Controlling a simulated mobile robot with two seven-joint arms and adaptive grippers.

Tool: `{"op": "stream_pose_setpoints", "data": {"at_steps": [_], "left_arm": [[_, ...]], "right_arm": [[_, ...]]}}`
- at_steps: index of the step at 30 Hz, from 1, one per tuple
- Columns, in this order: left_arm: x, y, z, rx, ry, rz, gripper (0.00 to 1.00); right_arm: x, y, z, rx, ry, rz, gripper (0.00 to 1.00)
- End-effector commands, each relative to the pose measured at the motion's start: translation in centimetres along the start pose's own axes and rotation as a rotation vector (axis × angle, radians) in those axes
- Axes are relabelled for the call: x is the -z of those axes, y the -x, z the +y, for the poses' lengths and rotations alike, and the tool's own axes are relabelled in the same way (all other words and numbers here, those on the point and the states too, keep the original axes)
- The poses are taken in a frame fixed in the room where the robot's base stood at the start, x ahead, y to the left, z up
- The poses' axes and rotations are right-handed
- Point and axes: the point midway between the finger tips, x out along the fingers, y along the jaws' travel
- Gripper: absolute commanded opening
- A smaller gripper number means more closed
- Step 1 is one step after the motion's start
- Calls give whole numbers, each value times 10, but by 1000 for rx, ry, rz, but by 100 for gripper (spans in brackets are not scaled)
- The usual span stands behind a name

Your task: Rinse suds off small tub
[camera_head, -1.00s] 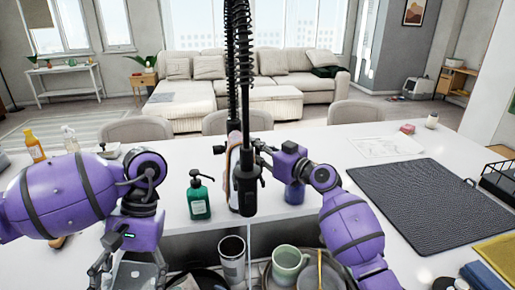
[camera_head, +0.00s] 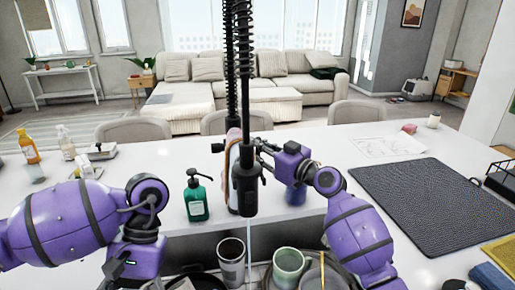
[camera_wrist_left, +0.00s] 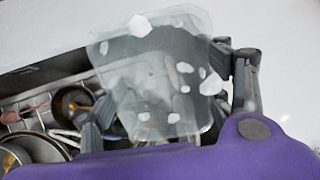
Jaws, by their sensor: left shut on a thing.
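The small tub (camera_wrist_left: 150,95) is clear and see-through, with several white suds blobs on it. It shows in the left wrist view between the dark fingers of my left gripper (camera_wrist_left: 158,92), which is shut on it. In the head view this gripper is low at the left, its fingers and the tub mostly cut off by the bottom edge. The black faucet spray head (camera_head: 246,185) hangs at the middle, with a thin water stream (camera_head: 249,235) below it. My right gripper (camera_head: 264,152) is beside the faucet; its fingers are too small and dark to tell their state.
The sink holds a dark-rimmed tumbler (camera_head: 231,262), a green mug (camera_head: 288,266) and pans. A green soap bottle (camera_head: 196,198) stands behind the sink. A dark drying mat (camera_head: 430,205) lies at the right. Yellow and clear bottles stand at the far left.

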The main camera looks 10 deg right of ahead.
Motion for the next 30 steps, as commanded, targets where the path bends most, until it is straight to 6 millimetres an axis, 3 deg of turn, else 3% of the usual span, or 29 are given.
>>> {"op": "stream_pose_setpoints", "data": {"at_steps": [6, 10, 21, 30], "left_arm": [[0, 0, 0, 0, 0, 0, 45], [0, 0, 0, 0, 0, -1, 45], [0, 0, 0, 0, 0, 0, 45], [0, 0, 0, 0, 0, 0, 45]], "right_arm": [[0, 1, 0, 0, -1, 0, 21], [-1, 12, 1, -1, 1, -1, 21], [-1, 88, 0, -1, 2, -3, 21], [0, 119, 0, -1, 0, -1, 21]]}}
